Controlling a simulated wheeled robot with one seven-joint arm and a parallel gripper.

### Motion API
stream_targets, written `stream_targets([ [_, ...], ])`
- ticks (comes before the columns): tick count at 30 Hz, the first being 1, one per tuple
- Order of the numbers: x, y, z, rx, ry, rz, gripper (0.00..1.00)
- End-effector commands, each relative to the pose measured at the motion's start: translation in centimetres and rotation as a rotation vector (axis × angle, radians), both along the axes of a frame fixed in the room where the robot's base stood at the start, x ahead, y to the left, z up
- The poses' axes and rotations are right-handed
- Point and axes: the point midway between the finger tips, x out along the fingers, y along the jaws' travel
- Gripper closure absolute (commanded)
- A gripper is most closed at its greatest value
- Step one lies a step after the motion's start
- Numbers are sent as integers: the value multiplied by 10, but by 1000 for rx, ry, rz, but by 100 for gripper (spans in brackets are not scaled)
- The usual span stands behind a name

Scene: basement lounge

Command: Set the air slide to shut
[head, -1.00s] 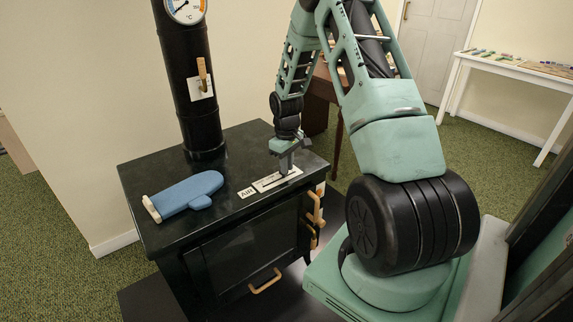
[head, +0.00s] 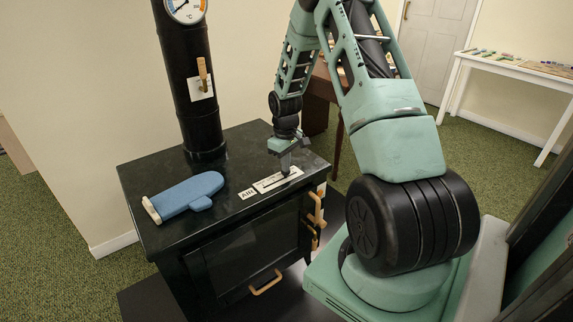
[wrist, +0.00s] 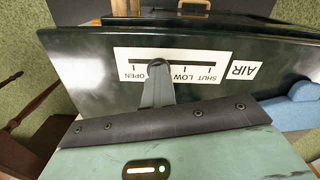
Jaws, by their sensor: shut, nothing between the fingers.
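The air slide's white plate (head: 266,184) lies on the black stove top near its front right edge. In the wrist view the plate (wrist: 122,57) shows a dark slot with the words OPEN, LOW and SHUT, OPEN at the left and SHUT at the right. My gripper (head: 286,168) points down at the plate. In the wrist view my gripper (wrist: 158,70) is shut, with its tips at the slot between OPEN and LOW.
An AIR label (head: 247,193) sits beside the plate. A blue oven mitt (head: 188,194) lies on the stove top (head: 237,150) to the left. A black flue pipe (head: 203,125) with a wooden-handled lever rises behind.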

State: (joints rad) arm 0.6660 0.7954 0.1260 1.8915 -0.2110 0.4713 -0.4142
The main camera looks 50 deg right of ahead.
Motion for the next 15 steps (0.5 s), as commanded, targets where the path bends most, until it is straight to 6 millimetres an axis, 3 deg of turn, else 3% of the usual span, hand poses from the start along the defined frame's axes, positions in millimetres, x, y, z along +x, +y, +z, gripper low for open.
stream_targets([
  [1,2,3,-11,4,-6,7,100],
  [14,1,3,-11,4,-5,6,100],
  [15,1,3,-11,4,-5,6,94],
])
